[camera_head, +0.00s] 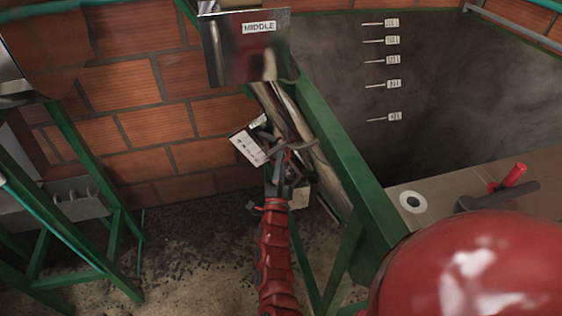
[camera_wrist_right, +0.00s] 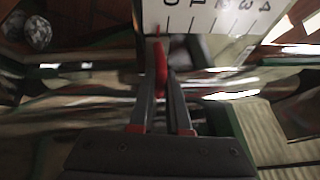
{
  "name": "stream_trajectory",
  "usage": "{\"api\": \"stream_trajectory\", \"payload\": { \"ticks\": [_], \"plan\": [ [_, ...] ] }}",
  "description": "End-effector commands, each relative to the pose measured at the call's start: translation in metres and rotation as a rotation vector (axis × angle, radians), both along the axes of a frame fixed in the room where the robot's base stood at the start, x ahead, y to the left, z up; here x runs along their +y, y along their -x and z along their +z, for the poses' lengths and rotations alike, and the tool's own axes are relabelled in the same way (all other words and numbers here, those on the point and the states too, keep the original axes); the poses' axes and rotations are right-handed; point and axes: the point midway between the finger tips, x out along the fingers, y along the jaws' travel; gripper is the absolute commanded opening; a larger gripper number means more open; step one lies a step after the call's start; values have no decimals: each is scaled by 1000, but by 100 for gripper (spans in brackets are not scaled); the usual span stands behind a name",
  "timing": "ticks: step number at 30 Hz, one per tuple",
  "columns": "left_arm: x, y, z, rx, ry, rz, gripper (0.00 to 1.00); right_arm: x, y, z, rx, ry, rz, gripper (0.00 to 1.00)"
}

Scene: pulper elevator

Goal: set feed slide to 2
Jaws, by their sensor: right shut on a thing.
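The feed slide's white scale plate (camera_head: 250,147) sits beside the green-framed chute, low in front of the brick wall. In the right wrist view the scale plate (camera_wrist_right: 205,20) shows numbers from 0 to 4 with tick marks. My right gripper (camera_head: 281,160) reaches in from below at the chute. In the wrist view the right gripper (camera_wrist_right: 166,85) is shut on the red handle, which shows between its fingers. My left gripper is out of view.
The green beam (camera_head: 345,150) runs close right of my gripper. A grey tank (camera_head: 440,60) with level marks lies beyond. A green-legged frame (camera_head: 75,200) stands left, with open floor between.

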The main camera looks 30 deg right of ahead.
Motion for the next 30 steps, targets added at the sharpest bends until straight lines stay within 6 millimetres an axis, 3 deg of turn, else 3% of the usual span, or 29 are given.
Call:
{"api": "stream_trajectory", "payload": {
  "ticks": [21,30],
  "plan": [
    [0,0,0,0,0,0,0,1,0,0,1,-1,1,0],
    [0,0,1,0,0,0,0,20,-6,41,-5,-1,1,0]
  ]
}}
